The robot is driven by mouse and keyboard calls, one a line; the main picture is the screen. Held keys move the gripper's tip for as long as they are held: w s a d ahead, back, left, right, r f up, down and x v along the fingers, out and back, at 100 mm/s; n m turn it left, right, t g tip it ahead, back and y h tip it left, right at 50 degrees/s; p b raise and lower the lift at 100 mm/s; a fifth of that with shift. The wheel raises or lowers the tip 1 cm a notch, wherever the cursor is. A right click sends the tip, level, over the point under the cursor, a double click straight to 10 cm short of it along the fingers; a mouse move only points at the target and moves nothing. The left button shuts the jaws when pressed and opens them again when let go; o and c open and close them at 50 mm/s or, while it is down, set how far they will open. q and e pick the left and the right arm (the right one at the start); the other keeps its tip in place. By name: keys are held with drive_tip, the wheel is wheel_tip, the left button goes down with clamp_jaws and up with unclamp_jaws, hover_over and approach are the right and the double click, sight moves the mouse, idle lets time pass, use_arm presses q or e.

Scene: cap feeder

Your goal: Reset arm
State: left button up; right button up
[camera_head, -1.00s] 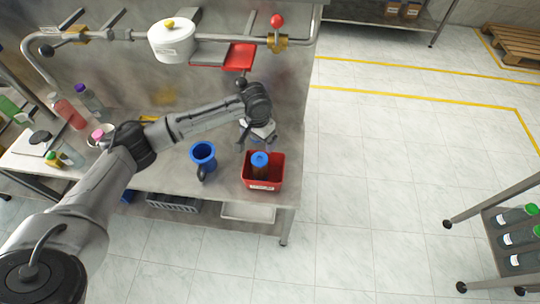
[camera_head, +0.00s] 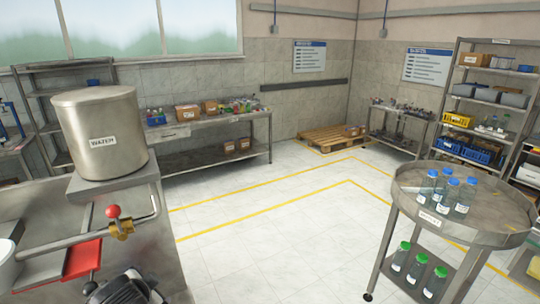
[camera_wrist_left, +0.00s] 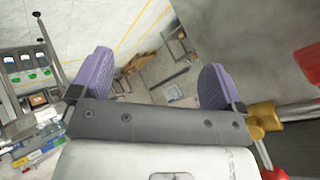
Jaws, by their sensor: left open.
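My left gripper (camera_wrist_left: 156,78) shows in the left wrist view with its two purple-padded fingers spread wide apart. Nothing is between the fingers; only floor and distant furniture show through the gap. In the head view, a dark part of my left arm shows at the bottom left, beside the steel bench, but the fingers are out of frame. A red ball-topped valve (camera_head: 117,220) on a pipe stands close by; its brass part (camera_wrist_left: 262,116) is just right of the gripper in the wrist view. My right gripper is not in view.
A steel water tank (camera_head: 100,150) stands at the left. A round cart (camera_head: 405,190) with several blue-capped bottles (camera_head: 447,190) on top and green-capped ones (camera_head: 417,270) below is at the right. Open tiled floor (camera_head: 270,240) lies between, with a pallet (camera_head: 328,139) farther back.

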use_arm(q)
drive_tip(key=s+d+n+t+h, duration=0.1)
drive_tip(key=s+d+t, duration=0.2)
drive_tip(key=s+d, duration=0.45)
drive_tip(key=s+f+n+g+h, duration=0.15)
drive_tip(key=s+f+g, duration=0.25)
drive_tip(key=s+f, duration=0.85)
drive_tip(key=s+f+n+g, duration=0.35)
drive_tip(key=s+f, duration=0.65)
drive_tip(key=s, duration=0.6)
wheel_tip(320, 180, up, 22)
drive_tip(key=p, duration=2.2)
drive_tip(key=shift+m, duration=0.4)
drive_tip(key=shift+s+g, duration=0.1)
drive_tip(key=shift+g, duration=0.15)
